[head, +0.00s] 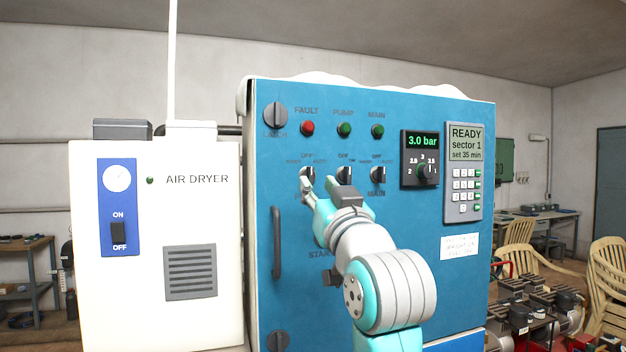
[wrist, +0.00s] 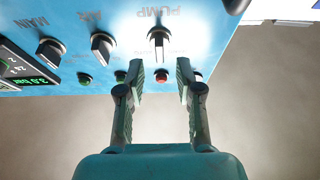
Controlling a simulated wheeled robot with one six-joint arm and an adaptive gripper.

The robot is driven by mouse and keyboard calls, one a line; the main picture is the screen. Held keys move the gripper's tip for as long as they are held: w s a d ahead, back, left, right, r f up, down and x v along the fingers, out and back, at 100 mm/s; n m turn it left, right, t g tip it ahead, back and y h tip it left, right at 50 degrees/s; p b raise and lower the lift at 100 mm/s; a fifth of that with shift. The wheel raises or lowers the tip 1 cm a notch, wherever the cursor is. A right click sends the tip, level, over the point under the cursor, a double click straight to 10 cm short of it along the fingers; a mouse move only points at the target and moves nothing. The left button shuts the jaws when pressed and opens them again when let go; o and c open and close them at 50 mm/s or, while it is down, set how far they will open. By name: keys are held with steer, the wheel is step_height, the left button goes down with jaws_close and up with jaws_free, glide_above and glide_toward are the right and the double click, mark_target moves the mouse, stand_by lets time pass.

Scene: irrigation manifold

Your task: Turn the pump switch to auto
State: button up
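The pump switch (head: 307,172) is the leftmost of three black rotary knobs on the blue cabinet, with OFF above it and AUTO to its upper right. In the wrist view, turned upside down, the pump switch (wrist: 158,42) lies beyond the fingertips, under the word PUMP. Its handle stands nearly upright in that picture, close to the off direction. My gripper (wrist: 161,76) is open and empty, its two fingers apart on either side of the line to the knob. In the head view, my gripper (head: 318,186) is at the panel just below the knob, hiding its label.
The air switch (head: 344,174) and main switch (head: 378,174) sit close to the right. Above are a red fault lamp (head: 307,128) and green lamps. A vertical cabinet handle (head: 277,242) stands out lower left. The white air dryer (head: 150,290) stands left of the cabinet.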

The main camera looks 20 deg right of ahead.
mark_target(312, 176)
steer(key=shift+x, duration=2)
jaws_close()
